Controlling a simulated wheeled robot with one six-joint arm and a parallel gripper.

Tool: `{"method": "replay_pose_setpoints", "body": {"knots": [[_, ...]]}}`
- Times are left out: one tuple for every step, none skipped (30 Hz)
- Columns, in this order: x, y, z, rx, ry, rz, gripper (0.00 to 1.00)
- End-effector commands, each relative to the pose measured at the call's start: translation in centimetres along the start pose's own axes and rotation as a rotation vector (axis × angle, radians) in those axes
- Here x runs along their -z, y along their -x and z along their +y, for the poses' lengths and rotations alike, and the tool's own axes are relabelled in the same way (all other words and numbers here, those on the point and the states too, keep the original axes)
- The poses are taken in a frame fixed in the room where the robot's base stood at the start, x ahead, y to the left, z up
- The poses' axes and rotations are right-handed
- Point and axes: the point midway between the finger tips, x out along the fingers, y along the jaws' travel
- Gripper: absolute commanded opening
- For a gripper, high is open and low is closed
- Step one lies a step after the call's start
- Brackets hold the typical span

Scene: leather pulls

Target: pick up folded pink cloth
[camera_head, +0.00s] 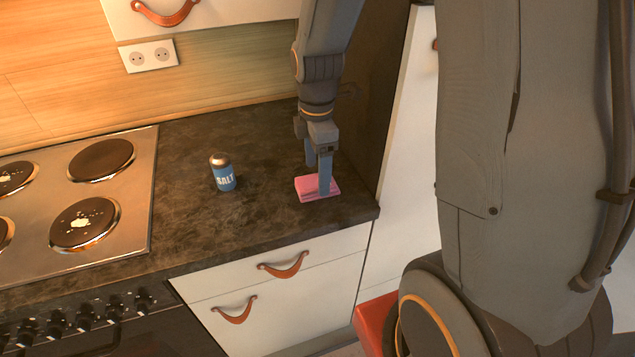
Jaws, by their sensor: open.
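The folded pink cloth (307,188) lies on the dark countertop (190,225), near its right end and front corner. My gripper (318,178) points down right at the cloth, with its fingers apart. One finger stands in front of the cloth and hides part of it. The other finger ends behind or above its far side. I cannot tell whether the fingers touch the cloth. The cloth rests on the counter.
A blue salt shaker (223,173) stands on the counter left of the cloth. A stove (128,205) with several hot plates is at the left. A tall side panel (372,110) closes the counter's right end. Drawers with leather pulls (285,266) are below.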

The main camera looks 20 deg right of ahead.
Motion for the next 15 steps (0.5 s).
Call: {"method": "replay_pose_setpoints", "body": {"knots": [[-0.1,-0.5,-0.1,0.005,0.0,0.0,0.73],[-0.1,-0.8,-0.1,0.004,-0.001,0.0,0.73],[-0.1,-1.4,-0.1,0.004,0.0,0.0,0.73],[-0.1,-1.7,-0.1,0.004,0.0,0.0,0.73],[-0.1,-2.0,-0.1,0.003,-0.001,0.0,0.73],[-0.1,-2.4,-0.1,0.003,-0.001,0.0,0.73],[-0.1,-2.6,-0.1,0.002,-0.001,0.0,0.73],[-0.1,-2.8,0.0,0.002,-0.001,0.0,0.73],[-0.1,-2.9,0.0,0.001,-0.001,0.0,0.73],[-0.1,-3.0,0.0,0.0,-0.001,0.0,0.73],[-0.1,-3.1,0.0,0.0,-0.001,0.0,0.73],[-0.1,-3.1,0.0,0.0,-0.001,0.0,0.73],[-0.1,-3.1,0.0,0.0,-0.001,0.0,0.73],[-0.1,-3.1,0.0,-0.001,-0.001,0.0,0.73],[-0.1,-3.1,0.0,-0.001,-0.001,0.0,0.73]]}}
